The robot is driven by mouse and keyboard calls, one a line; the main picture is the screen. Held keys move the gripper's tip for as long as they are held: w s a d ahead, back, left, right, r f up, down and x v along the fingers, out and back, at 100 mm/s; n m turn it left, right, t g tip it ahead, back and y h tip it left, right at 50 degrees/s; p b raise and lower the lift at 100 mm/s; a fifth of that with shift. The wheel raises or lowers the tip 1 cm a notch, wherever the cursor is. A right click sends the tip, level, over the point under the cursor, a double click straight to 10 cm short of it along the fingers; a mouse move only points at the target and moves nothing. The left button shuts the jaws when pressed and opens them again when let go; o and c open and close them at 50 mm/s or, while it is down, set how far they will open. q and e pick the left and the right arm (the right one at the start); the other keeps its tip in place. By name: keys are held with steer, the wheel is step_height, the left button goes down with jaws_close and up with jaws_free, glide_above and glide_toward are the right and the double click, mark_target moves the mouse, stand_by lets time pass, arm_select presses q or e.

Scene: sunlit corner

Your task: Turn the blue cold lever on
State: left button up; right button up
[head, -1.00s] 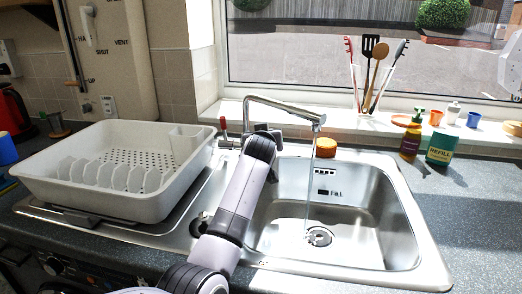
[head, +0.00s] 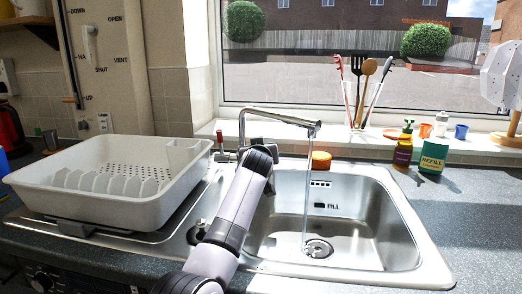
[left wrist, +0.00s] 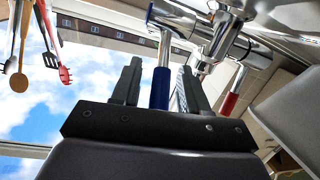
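The chrome tap (head: 280,116) stands behind the sink, and a thin stream of water (head: 305,190) runs from its spout into the basin. The red lever (head: 220,138) shows left of the tap and also in the left wrist view (left wrist: 231,100). The blue cold lever (left wrist: 161,88) shows only in the left wrist view; my arm hides it in the head view. My left gripper (left wrist: 160,75) is open, with the blue lever between its fingers in that view and gaps visible on both sides. My right gripper is not in view.
A white dish rack (head: 105,195) stands left of the sink basin (head: 345,235). An orange sponge (head: 321,160) lies behind the basin. A utensil holder (head: 357,105) is on the sill, and bottles (head: 404,148) stand at the right. The right counter is mostly clear.

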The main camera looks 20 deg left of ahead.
arm_select(q)
steer(key=shift+r, duration=0.1)
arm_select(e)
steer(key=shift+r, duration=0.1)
arm_select(q)
steer(key=shift+s+d+r+p, duration=0.15)
steer(key=shift+s+d+p, duration=0.1)
steer(key=shift+s+p, duration=0.35)
steer(key=p+v, duration=0.5)
steer(key=shift+s+d, duration=0.15)
steer(key=shift+s, duration=0.25)
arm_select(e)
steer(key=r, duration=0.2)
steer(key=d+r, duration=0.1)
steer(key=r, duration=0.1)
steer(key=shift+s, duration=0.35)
